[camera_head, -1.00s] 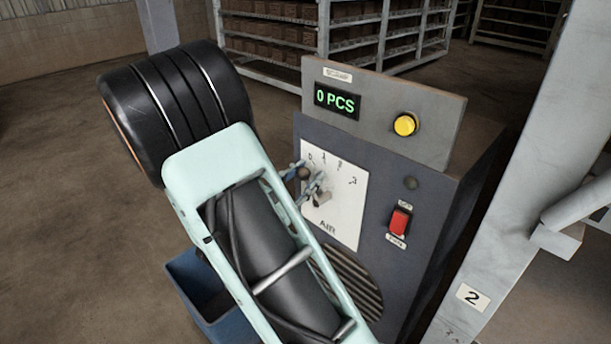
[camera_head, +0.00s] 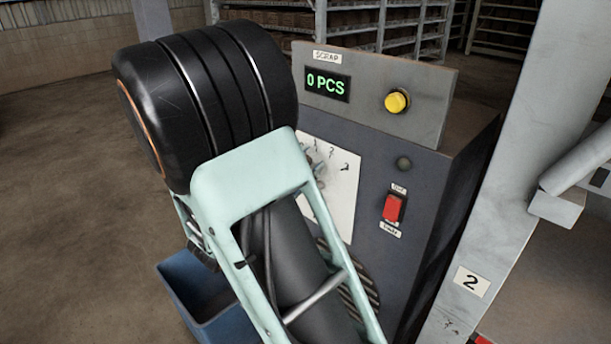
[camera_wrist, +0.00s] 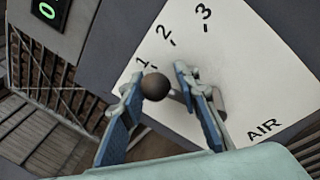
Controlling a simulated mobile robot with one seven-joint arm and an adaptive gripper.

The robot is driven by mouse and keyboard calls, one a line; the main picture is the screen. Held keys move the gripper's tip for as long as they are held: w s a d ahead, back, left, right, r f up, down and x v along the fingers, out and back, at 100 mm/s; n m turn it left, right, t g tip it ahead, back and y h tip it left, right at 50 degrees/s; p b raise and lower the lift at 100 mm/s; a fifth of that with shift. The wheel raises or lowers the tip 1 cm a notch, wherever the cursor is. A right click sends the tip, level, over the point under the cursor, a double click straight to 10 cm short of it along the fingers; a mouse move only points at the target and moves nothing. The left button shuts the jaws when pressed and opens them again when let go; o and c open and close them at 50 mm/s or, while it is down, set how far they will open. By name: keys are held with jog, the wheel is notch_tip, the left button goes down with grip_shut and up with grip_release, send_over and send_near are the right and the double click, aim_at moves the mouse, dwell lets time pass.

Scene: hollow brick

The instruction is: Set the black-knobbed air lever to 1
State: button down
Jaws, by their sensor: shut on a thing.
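The air lever's dark round knob (camera_wrist: 155,87) sits between my gripper's blue-padded fingers in the wrist view. My gripper (camera_wrist: 158,79) is shut on the lever. The left finger touches the knob; contact on the right side is hard to see. The knob appears just below the printed 1 on the white AIR plate (camera_wrist: 250,75). The 2 and 3 lie further up and right, clear of it. The 0 mark is not visible there.
The grey machine has a scrap counter (camera_head: 327,84) reading 0 PCS, a yellow button (camera_head: 397,101) and a red switch (camera_head: 393,208). A blue bin (camera_head: 185,285) stands below my arm. A grey post (camera_head: 510,150) rises at right. Brick racks (camera_head: 385,25) stand behind.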

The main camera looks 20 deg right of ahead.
jog(key=shift+a+f, duration=0.2)
jog(key=shift+a, duration=0.05)
jog(key=c, duration=1.6)
grip_release()
jog(key=shift+w, duration=0.15)
jog(key=shift+o, duration=1)
jog(key=shift+d, duration=0.1)
jog(key=v, duration=1.2)
